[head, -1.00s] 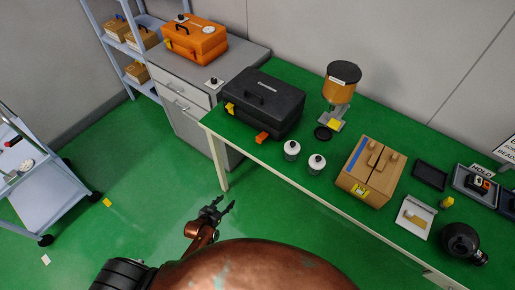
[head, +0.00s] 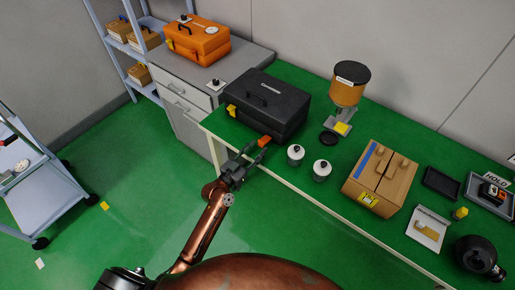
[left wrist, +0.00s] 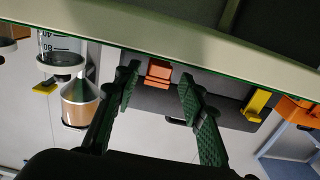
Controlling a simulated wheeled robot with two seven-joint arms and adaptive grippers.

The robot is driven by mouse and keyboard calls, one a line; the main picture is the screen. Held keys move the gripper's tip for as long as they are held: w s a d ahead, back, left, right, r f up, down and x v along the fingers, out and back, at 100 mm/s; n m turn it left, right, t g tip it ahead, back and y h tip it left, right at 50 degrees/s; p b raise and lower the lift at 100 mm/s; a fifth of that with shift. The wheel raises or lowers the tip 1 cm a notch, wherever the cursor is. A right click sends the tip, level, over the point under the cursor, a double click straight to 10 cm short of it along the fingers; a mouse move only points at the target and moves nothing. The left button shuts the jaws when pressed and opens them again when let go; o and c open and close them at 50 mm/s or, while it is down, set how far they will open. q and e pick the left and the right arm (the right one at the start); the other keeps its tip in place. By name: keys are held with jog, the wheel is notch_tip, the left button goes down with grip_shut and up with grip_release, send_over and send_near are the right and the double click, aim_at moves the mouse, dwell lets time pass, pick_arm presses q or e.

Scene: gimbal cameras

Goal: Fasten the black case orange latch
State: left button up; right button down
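The black case (head: 268,102) stands closed on the green table near its left end. Its orange latch (head: 264,142) juts out at the lower front near the right corner. A yellow latch (head: 232,111) is on the front left. My left gripper (head: 252,158) is open and empty at the table's front edge, just short of the orange latch. In the left wrist view, the orange latch (left wrist: 158,73) shows between the two spread fingers, apart from both and farther off. The case (left wrist: 222,108) shows behind them. My right gripper is not in view.
Two white bottles (head: 296,154) stand right of the latch, close to my left gripper. A dispenser (head: 346,90) and a brown box (head: 380,176) stand farther right. The pale table edge (left wrist: 210,48) crosses the left wrist view near the fingers.

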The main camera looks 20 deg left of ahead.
pick_arm(q)
jog(key=shift+w+d, duration=0.2)
jog(key=shift+w, duration=0.2)
jog(key=shift+c, duration=0.2)
grip_shut()
